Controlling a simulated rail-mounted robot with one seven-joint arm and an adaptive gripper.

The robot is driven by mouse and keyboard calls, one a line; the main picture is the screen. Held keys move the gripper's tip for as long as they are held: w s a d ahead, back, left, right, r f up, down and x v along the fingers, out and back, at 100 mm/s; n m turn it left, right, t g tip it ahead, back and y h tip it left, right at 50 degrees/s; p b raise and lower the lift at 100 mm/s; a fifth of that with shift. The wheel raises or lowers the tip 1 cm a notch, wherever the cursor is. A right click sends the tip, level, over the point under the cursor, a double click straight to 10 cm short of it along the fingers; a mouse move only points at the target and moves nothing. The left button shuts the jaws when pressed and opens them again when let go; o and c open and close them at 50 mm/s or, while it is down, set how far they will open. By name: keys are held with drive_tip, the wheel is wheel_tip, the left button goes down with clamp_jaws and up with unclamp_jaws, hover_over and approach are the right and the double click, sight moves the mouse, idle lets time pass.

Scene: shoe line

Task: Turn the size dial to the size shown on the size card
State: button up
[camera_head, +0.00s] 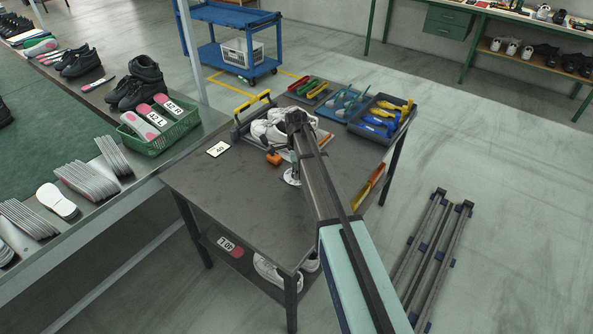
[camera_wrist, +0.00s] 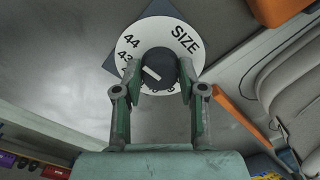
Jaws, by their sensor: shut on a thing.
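The size card (camera_head: 218,149) lies on the dark table (camera_head: 225,195) and reads 40. The size dial (camera_head: 291,178) shows as a white disc beside my arm in the head view. In the wrist view the dial (camera_wrist: 182,22) carries the word SIZE and numbers; 44 and 43 are readable, the lower ones partly hidden. Its dark round knob (camera_wrist: 160,60) has a white pointer mark toward the lower left; I cannot tell the exact number it marks. My gripper (camera_wrist: 160,68) has one finger on each side of the knob and is shut on it. My arm hides part of the dial in the head view.
A tray with white shoes (camera_head: 268,127) stands behind the dial, with an orange block (camera_head: 274,158) close by. Trays of coloured tools (camera_head: 380,118) fill the table's back right. The table's front left is clear. A green basket (camera_head: 163,139) stands on the left bench.

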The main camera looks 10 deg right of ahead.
drive_tip(key=shift+n, duration=0.3)
drive_tip(key=n, duration=0.5)
drive_tip(key=shift+b, duration=0.4)
drive_tip(key=n, duration=0.6)
drive_tip(key=shift+n+b, duration=0.3)
drive_tip(key=n, duration=0.5)
drive_tip(key=shift+s+f, duration=0.1)
drive_tip(key=n, duration=0.6)
drive_tip(key=shift+n+b, duration=0.3)
drive_tip(key=o, duration=1.1)
drive_tip(key=shift+o, duration=0.2)
